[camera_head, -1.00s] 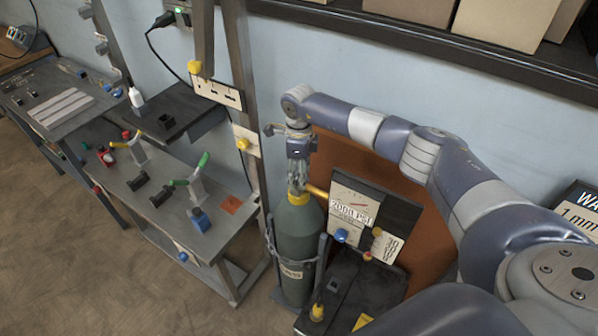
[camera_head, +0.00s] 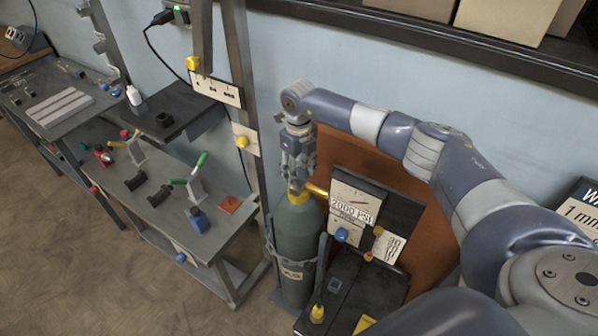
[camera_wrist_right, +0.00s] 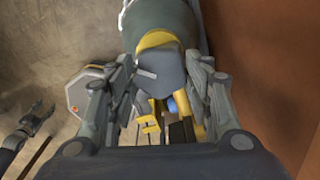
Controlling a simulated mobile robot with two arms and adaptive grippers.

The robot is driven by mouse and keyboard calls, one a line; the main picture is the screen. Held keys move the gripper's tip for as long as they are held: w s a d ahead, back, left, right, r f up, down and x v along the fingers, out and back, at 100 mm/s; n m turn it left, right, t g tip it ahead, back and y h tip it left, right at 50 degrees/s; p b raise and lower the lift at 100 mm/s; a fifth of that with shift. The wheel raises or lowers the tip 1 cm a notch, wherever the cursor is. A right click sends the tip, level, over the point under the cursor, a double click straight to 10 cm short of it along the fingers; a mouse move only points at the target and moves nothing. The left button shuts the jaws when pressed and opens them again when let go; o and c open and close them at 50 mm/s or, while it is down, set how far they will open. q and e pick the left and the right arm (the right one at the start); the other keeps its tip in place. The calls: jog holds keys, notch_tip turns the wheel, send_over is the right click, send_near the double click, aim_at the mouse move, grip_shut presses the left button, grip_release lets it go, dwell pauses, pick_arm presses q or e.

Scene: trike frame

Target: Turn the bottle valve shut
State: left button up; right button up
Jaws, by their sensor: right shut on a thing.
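The green gas bottle (camera_head: 297,238) stands upright, with a yellow collar (camera_head: 299,196) at its top. My right gripper (camera_head: 296,184) points straight down over the bottle top and hides the valve in the head view. In the right wrist view, the grey valve knob (camera_wrist_right: 160,74) sits between the fingers of my right gripper (camera_wrist_right: 163,68), which is shut on it. The bottle (camera_wrist_right: 158,20) and yellow fittings show behind the knob. A dark gripper, apparently my left one (camera_wrist_right: 36,118), shows small at the left edge of the right wrist view; its jaws are unclear.
A gauge panel (camera_head: 352,207) reading 2000 PSI stands just right of the bottle, with an orange-brown board (camera_head: 425,240) behind. A metal post (camera_head: 244,110) and a workbench (camera_head: 150,200) with clamps stand to the left. A dark shelf (camera_head: 420,35) carries boxes above.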

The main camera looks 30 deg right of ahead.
jog(key=m, duration=0.3)
jog(key=shift+w+r+m, duration=0.1)
jog(key=shift+m, duration=0.3)
jog(key=m, duration=0.3)
jog(key=shift+m, duration=0.3)
jog(key=m, duration=0.3)
jog(key=shift+m, duration=0.3)
jog(key=m, duration=0.3)
jog(key=shift+r+m, duration=0.1)
jog(key=shift+m, duration=0.2)
jog(key=m+p, duration=0.1)
jog(key=m, duration=0.2)
jog(key=shift+d+m, duration=0.1)
jog(key=shift+m, duration=0.2)
jog(key=m+p, duration=0.1)
jog(key=m, duration=0.2)
jog(key=shift+m, duration=0.4)
jog(key=m+p, duration=0.2)
jog(key=m, duration=0.2)
jog(key=shift+m+p, duration=0.5)
jog(key=shift+m, duration=0.7)
